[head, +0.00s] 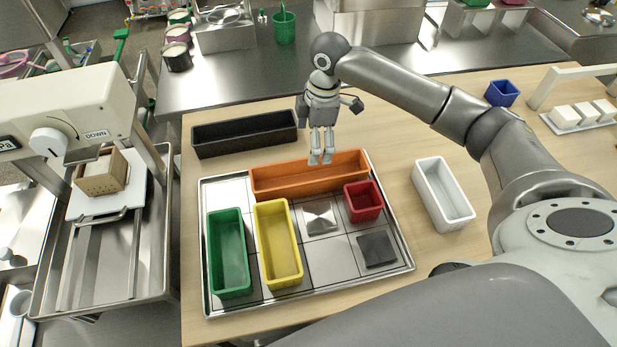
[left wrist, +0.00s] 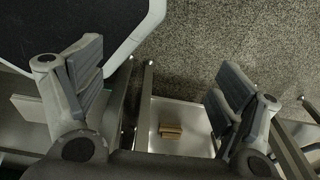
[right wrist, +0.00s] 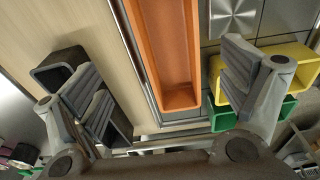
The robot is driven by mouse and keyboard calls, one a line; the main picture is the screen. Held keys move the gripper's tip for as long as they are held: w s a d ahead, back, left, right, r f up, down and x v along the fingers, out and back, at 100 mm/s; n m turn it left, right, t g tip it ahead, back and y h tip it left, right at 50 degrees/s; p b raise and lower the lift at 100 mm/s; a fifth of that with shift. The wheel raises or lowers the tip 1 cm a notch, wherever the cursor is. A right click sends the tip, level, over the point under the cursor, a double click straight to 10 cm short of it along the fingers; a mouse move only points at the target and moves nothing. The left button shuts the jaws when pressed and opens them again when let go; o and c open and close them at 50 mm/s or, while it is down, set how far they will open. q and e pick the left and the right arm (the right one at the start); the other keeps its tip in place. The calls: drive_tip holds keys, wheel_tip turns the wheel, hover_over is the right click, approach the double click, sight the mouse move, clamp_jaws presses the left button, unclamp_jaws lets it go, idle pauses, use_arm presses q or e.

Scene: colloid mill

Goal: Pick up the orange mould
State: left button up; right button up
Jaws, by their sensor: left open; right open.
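The orange mould (head: 272,182) is a long open trough lying along the back edge of the metal tray (head: 405,268). My right gripper (head: 322,156) hangs fingers down over the mould, near the middle of its length. In the right wrist view the orange mould (right wrist: 166,60) runs between the open, empty fingers of my right gripper (right wrist: 165,85); whether they reach its walls I cannot tell. My left gripper (left wrist: 158,90) shows only in the left wrist view, open and empty, above the floor and a metal frame.
Green (head: 230,255), yellow (head: 278,245) and red (head: 364,201) moulds stand in the tray. A black mould (head: 245,134) lies behind it, a white mould (head: 443,194) to its right. A press (head: 80,115) stands at the left. Bare wood shows around the white mould.

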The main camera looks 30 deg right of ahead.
sight(310, 169)
drive_tip(key=f, duration=0.3)
drive_tip(key=a+f+p, duration=0.1)
drive_tip(key=f, duration=0.2)
drive_tip(key=s+f+p, duration=0.1)
drive_tip(key=f, duration=0.2)
drive_tip(key=shift+a+f, duration=0.15)
drive_tip(key=shift+f, duration=0.1)
drive_tip(key=shift+w, duration=0.1)
drive_tip(key=shift+c, duration=0.9)
use_arm(q)
drive_tip(key=shift+s+r, duration=0.25)
drive_tip(key=shift+r, duration=0.3)
drive_tip(key=shift+s+r, duration=0.2)
drive_tip(key=shift+r, duration=0.35)
use_arm(e)
drive_tip(key=c, duration=1.2)
drive_tip(key=shift+o, duration=0.2)
